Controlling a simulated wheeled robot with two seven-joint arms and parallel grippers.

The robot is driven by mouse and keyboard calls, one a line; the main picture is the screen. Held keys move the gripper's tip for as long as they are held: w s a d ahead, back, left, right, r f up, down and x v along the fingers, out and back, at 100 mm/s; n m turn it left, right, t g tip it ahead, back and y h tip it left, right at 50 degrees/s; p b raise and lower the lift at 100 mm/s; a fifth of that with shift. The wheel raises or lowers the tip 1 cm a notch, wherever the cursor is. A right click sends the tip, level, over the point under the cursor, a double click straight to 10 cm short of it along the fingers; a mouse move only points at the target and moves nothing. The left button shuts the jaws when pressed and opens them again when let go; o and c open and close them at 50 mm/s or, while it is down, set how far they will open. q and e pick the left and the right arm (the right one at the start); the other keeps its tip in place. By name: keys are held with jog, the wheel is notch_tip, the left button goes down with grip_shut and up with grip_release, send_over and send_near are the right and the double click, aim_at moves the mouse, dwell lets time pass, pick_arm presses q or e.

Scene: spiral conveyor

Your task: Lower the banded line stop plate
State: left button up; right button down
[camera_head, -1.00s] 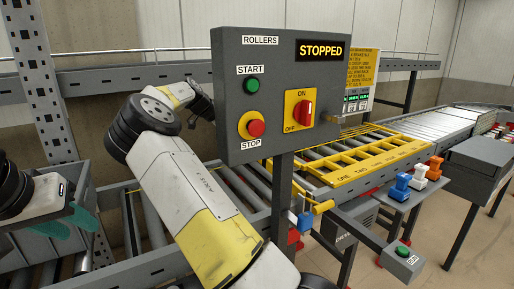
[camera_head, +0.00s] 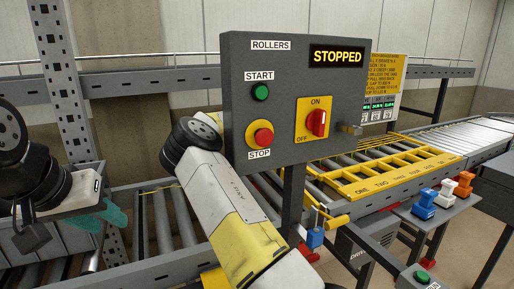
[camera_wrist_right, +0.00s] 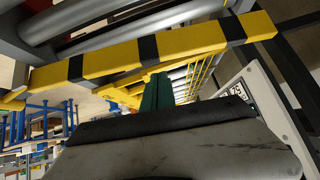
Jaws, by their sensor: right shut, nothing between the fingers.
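In the right wrist view a yellow plate with black bands (camera_wrist_right: 115,60) runs across the upper part, slightly tilted. My right gripper (camera_wrist_right: 156,92) shows there as green fingers, shut and empty. Their tips are just below the plate's lower edge in the picture; I cannot tell whether they touch it. In the head view my right arm goes behind the control panel, which hides that gripper. The banded plate cannot be made out there. My left gripper (camera_head: 103,217) is at the left with teal fingers, above the grey rollers; its opening is unclear.
The grey control panel (camera_head: 285,75) reads STOPPED and stands in front of the conveyor. A yellow frame with lettering (camera_head: 395,172) lies over rollers at right. Blue, orange and white blocks (camera_head: 424,204) stand beside it. A green button box (camera_head: 420,278) is at lower right.

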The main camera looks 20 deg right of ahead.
jog(key=shift+w+f, duration=0.15)
jog(key=shift+f, duration=0.95)
jog(key=shift+a, duration=0.1)
jog(key=f, duration=0.2)
jog(key=w+f, duration=0.1)
jog(key=f, duration=0.1)
jog(key=shift+a, duration=0.1)
jog(key=shift+s+f, duration=0.1)
